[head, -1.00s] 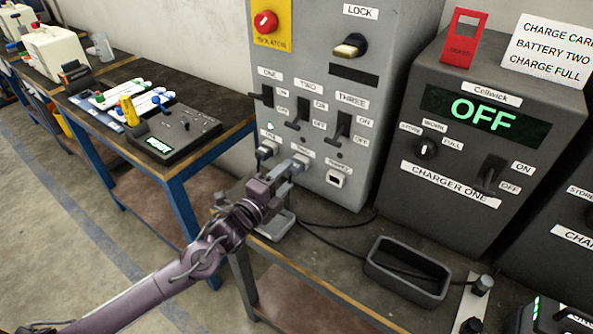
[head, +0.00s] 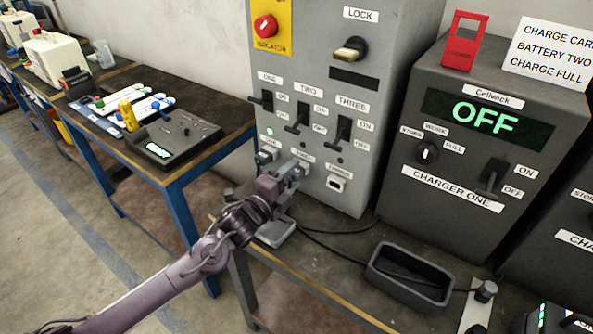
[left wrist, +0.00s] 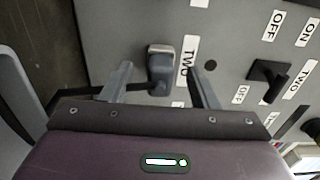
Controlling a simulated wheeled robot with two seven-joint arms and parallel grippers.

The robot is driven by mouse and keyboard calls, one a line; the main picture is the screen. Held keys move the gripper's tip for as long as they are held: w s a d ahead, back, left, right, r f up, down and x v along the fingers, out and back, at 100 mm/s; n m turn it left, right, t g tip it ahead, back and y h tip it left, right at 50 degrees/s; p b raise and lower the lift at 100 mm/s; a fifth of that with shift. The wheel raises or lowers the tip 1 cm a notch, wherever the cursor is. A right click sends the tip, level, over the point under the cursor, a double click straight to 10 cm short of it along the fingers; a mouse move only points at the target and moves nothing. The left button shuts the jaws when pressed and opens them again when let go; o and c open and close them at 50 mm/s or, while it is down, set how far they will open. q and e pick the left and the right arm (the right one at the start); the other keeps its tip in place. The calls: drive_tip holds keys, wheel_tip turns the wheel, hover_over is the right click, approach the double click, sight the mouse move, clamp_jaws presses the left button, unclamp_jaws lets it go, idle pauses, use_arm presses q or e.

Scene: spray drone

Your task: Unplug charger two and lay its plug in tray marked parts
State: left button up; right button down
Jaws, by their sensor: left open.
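The grey plug (left wrist: 160,62) labelled TWO sits in the lower front of the grey switch panel (head: 347,110). In the left wrist view it lies between the two fingers of my left gripper (left wrist: 161,72), with a gap on each side. In the head view my left gripper (head: 293,172) is at the panel under the TWO label and largely hides this plug. The gripper is open and holds nothing. A dark open tray (head: 408,289) lies on the bench to the right; I see no marking on it. My right gripper is not in view.
Plug one (head: 267,153) sits close left of my gripper; socket three (head: 337,183) is to its right. Black cables (head: 345,231) run over the bench (head: 345,277). Charger one (head: 480,150) stands behind the tray, its display reading OFF.

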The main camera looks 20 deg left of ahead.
sight(290, 177)
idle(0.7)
use_arm(q)
drive_tip(key=shift+c, duration=0.2)
clamp_jaws()
drive_tip(key=shift+s, duration=0.15)
drive_tip(key=shift+p+v, duration=1)
drive_tip(key=shift+v, duration=0.45)
drive_tip(key=shift+p+v, duration=0.7)
drive_tip(key=shift+v, duration=0.7)
